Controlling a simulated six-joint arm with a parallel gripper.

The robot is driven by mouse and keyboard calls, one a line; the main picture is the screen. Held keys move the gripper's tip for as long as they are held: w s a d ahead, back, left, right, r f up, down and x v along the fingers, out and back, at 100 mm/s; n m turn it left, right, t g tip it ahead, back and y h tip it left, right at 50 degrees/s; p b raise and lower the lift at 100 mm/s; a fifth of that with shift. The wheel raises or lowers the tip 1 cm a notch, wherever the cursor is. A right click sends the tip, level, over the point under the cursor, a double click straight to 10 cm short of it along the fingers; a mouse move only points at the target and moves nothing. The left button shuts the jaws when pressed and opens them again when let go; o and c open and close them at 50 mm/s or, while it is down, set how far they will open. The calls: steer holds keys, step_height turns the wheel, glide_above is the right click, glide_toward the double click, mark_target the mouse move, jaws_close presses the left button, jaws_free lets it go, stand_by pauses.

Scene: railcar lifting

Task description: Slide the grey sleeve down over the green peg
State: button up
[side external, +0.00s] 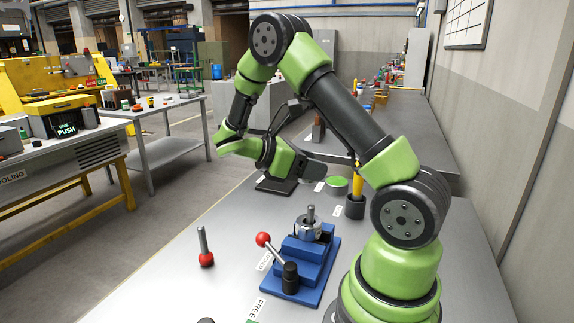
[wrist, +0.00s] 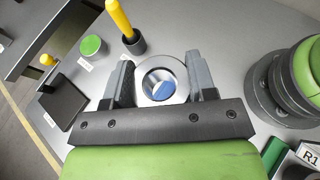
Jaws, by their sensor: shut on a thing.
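My gripper (wrist: 162,82) is shut on a grey ring-ended sleeve (wrist: 180,92), which sits between its two dark fingers in the wrist view. Something blue shows through the sleeve's bore. In the side view my gripper (side external: 308,171) hangs over the bench at the back, and the sleeve cannot be made out there. A round green-topped piece (side external: 336,182) stands low on the bench. It also shows in the wrist view (wrist: 93,45), apart from the sleeve, up and to the left. No tall green peg shows, and I cannot tell whether this piece is the peg.
A yellow handle (wrist: 119,18) stands in a black cup (side external: 355,206). A blue stepped fixture (side external: 301,262) with a metal post and a red-knobbed lever is nearer the camera. A red-based pin (side external: 204,250) stands left. A dark pad (wrist: 64,104) lies on the bench.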

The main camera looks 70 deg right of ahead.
mark_target(313, 205)
steer(key=shift+s+a+r+m+g+y, duration=0.2)
steer(key=shift+s+a+m+y, duration=0.05)
steer(key=shift+s+a, duration=0.15)
steer(key=shift+s+a+r+m+g+y, duration=0.15)
steer(key=shift+s+a+m+g+y, duration=0.1)
steer(key=shift+s+a, duration=0.15)
steer(key=shift+a+f, duration=0.1)
steer(key=shift+f, duration=2.6)
steer(key=shift+f, duration=2.1)
steer(key=o, duration=1.2)
